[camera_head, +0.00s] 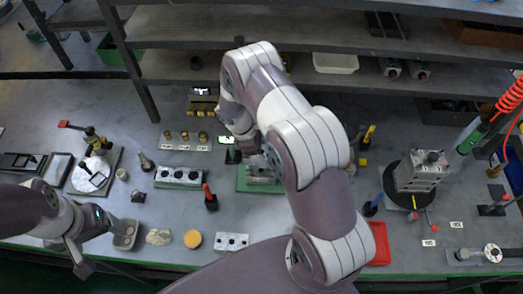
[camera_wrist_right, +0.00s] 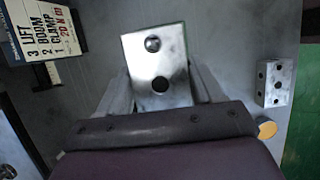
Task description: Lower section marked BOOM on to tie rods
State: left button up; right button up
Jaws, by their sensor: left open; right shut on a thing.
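My right gripper (camera_head: 247,145) is shut on a silver block (camera_wrist_right: 152,50), which shows a flat face with two dark round holes in the right wrist view. I cannot read any BOOM mark on that face. Below the gripper in the head view, silver metal (camera_head: 262,173) shows over a green base (camera_head: 252,188). My right arm hides much of this spot. I cannot make out the tie rods, or whether the held block touches anything below. My left gripper (camera_head: 92,246) is open and empty at the lower left, beside a grey tray (camera_head: 125,243).
A placard (camera_wrist_right: 42,35) reads LIFT, BOOM, CLAMP. A row of brass fittings (camera_head: 185,136), a valve block on green (camera_head: 180,176), a red-handled tool (camera_head: 210,198), a yellow disc (camera_head: 193,239) and a drilled plate (camera_head: 232,241) surround the base. A block stack (camera_head: 420,172) stands right.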

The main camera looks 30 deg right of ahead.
jog(key=shift+f+b, duration=0.65)
jog(key=shift+f, duration=0.2)
jog(key=o, duration=1.5)
jog(key=b+v, duration=0.3)
jog(key=v, duration=0.6)
jog(key=shift+a, duration=0.15)
jog(key=p+v, duration=0.2)
jog(key=v, duration=0.1)
jog(key=shift+r+p, duration=0.3)
jog(key=shift+r, duration=0.05)
jog(key=shift+f, duration=0.1)
